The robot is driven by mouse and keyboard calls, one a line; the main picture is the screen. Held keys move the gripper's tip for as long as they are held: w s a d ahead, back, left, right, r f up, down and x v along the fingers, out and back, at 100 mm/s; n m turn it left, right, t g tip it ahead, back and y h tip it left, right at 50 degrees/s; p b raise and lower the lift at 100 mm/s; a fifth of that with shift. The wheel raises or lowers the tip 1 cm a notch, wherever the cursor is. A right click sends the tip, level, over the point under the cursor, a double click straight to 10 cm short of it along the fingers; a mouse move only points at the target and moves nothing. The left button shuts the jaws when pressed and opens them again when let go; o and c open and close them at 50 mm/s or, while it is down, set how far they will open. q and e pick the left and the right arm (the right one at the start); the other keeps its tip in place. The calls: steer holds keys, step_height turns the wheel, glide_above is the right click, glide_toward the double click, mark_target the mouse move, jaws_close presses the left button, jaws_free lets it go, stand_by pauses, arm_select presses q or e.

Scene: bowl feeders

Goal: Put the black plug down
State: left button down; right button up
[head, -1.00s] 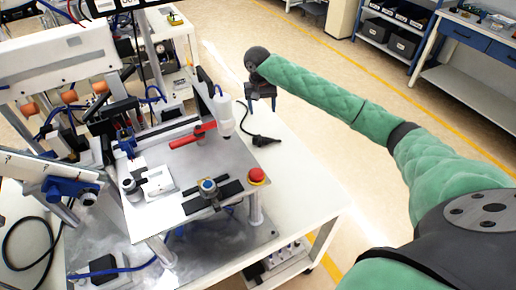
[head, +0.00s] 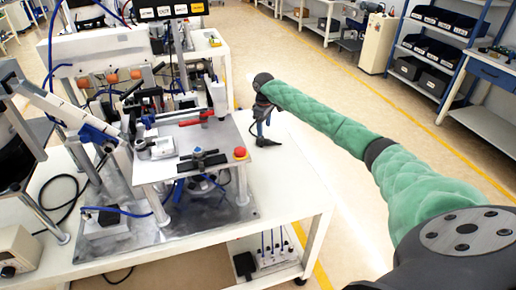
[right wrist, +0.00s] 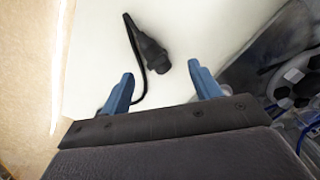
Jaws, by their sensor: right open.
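The black plug (head: 267,141) lies on the white table top, right of the metal fixture. In the right wrist view the plug (right wrist: 151,54) lies beyond the fingertips, with its thin black cable curving back toward the left finger. My right gripper (head: 262,124) is over the table close to the plug. Its two blue fingers are spread apart and nothing is between their tips (right wrist: 162,77). The plug looks clear of both fingers. My left gripper is not in view.
The metal fixture with a red lever (head: 196,119) and a red button (head: 240,152) stands left of the plug. The white table top (head: 290,178) is bare in front of the plug. Shelves with dark bins (head: 430,55) stand at the back right.

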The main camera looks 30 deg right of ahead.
mark_target(264, 139)
steer(key=shift+w+n, duration=0.15)
steer(key=shift+n, duration=0.75)
steer(key=shift+w+a+f+n, duration=0.1)
steer(key=shift+w+f+n, duration=0.3)
steer(key=shift+n, duration=0.6)
steer(key=shift+s+r+n, duration=0.15)
steer(key=shift+s+n, duration=0.05)
steer(key=shift+n, duration=0.2)
steer(key=shift+s+f, duration=0.1)
steer(key=shift+f, duration=0.15)
steer(key=shift+w+f+p, duration=0.25)
steer(key=shift+f+p, duration=0.3)
steer(key=shift+f, duration=0.6)
steer(key=f+p, duration=0.2)
steer(key=f, duration=0.1)
steer(key=shift+w+d+f, duration=0.1)
steer(key=shift+d+f, duration=0.2)
steer(key=shift+d, duration=0.05)
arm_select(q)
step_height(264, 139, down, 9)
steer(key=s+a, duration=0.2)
arm_select(e)
steer(key=shift+f, duration=0.65)
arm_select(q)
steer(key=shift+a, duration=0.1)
arm_select(e)
steer(key=c, duration=1.2)
